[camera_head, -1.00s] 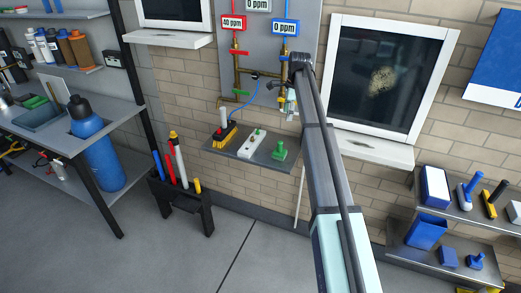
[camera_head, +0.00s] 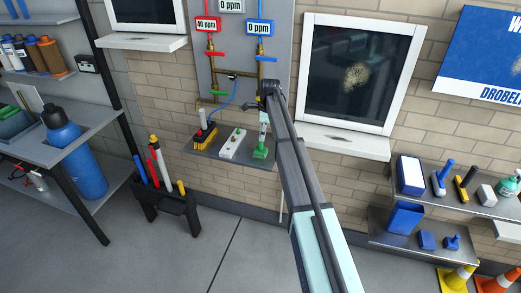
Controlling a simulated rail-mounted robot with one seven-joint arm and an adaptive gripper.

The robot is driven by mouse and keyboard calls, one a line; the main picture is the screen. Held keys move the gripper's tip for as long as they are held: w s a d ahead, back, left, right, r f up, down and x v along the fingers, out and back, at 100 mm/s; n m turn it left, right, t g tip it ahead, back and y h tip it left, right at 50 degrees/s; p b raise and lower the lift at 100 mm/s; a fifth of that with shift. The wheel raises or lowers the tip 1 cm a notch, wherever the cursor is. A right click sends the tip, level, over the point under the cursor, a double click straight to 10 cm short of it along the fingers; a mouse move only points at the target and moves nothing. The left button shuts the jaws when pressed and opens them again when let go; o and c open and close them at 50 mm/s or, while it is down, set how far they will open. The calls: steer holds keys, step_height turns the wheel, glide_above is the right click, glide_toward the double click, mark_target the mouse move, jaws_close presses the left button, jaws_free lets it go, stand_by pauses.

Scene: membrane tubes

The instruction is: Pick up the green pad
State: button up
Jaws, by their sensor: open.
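A green pad (camera_head: 260,153) with an upright stem stands on the small grey wall shelf (camera_head: 228,163), at its right end. My gripper (camera_head: 263,139) points down directly over the green pad, with its fingertips at or around the stem. It is open. The fingers are small here and partly cover the stem, so I cannot tell whether they touch it. My arm reaches in from the lower right and passes just right of the pad.
A white block (camera_head: 232,143) and a yellow-and-black tool (camera_head: 204,136) stand left of the pad on the same shelf. Pipes with a blue hose (camera_head: 222,103) run on the wall behind. A black rack (camera_head: 170,200) of rods stands below left.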

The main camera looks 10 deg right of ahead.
mark_target(261, 150)
steer(key=shift+w+a+f+p, duration=0.15)
steer(key=shift+f+p, duration=0.3)
steer(key=shift+f, duration=0.65)
steer(key=shift+s+a+f+p, duration=0.15)
steer(key=shift+f+p, duration=0.25)
steer(key=shift+f, duration=0.75)
steer(key=shift+w+a+f+p, duration=0.15)
steer(key=shift+f+p, duration=0.3)
steer(key=shift+f, duration=0.65)
jaws_close()
